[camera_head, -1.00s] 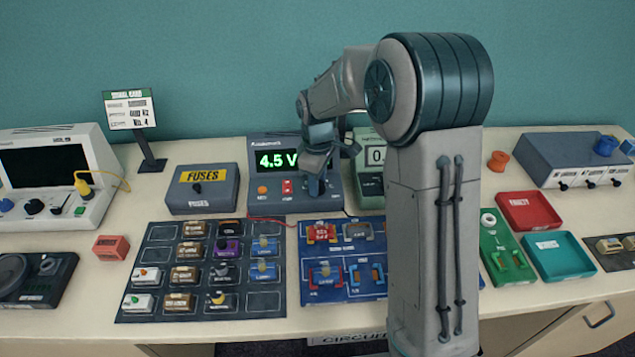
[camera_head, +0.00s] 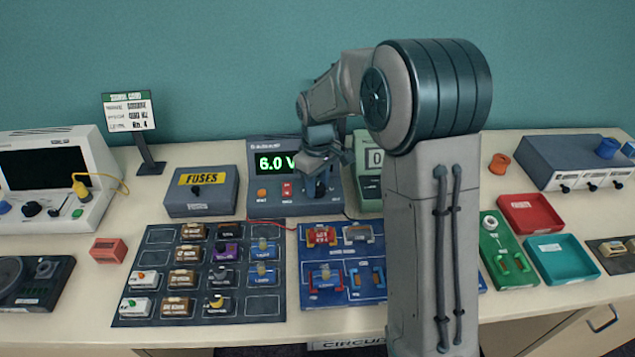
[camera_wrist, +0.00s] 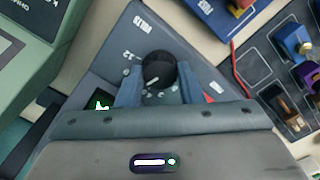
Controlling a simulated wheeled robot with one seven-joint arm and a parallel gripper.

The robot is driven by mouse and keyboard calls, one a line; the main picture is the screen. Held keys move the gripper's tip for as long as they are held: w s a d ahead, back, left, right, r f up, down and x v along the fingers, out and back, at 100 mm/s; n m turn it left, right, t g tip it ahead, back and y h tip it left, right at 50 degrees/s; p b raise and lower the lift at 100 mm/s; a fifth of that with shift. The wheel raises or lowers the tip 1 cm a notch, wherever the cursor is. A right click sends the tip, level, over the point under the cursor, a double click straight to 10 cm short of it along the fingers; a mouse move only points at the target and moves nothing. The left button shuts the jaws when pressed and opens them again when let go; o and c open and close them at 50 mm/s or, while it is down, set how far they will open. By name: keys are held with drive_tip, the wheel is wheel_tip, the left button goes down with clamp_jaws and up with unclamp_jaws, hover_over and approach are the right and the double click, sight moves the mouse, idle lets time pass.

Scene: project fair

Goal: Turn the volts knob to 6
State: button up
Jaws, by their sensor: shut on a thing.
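The power supply (camera_head: 266,201) stands at the back middle of the table, and its green display (camera_head: 273,163) reads 6.0 V. My gripper (camera_head: 318,186) is at the right part of its front and hides the knob there in the head view. In the wrist view the dark round volts knob (camera_wrist: 158,70) has a light pointer line. My gripper (camera_wrist: 157,88) has one finger on each side of the knob and is shut on it. Part of the display also shows at the lower left of the wrist view.
A fuses box (camera_head: 201,205) stands left of the supply, and a pale green meter (camera_head: 367,188) stands close on its right. A parts tray (camera_head: 157,235) and a blue circuit board (camera_head: 343,262) lie in front. A red wire (camera_head: 268,221) runs between.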

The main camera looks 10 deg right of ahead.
sight(319, 189)
drive_tip(key=shift+r, duration=0.1)
drive_tip(key=o, duration=1)
drive_tip(key=shift+c, duration=0.2)
wheel_tip(319, 189, up, 14)
drive_tip(key=s+d+f+m+t, duration=0.1)
drive_tip(key=s+d+m, duration=0.3)
drive_tip(key=s, duration=0.8)
drive_tip(key=s+d+f+m+t, duration=0.2)
drive_tip(key=s+d+f+m, duration=0.2)
drive_tip(key=s, duration=0.9)
drive_tip(key=shift+s+m, duration=0.2)
drive_tip(key=shift+m, duration=0.1)
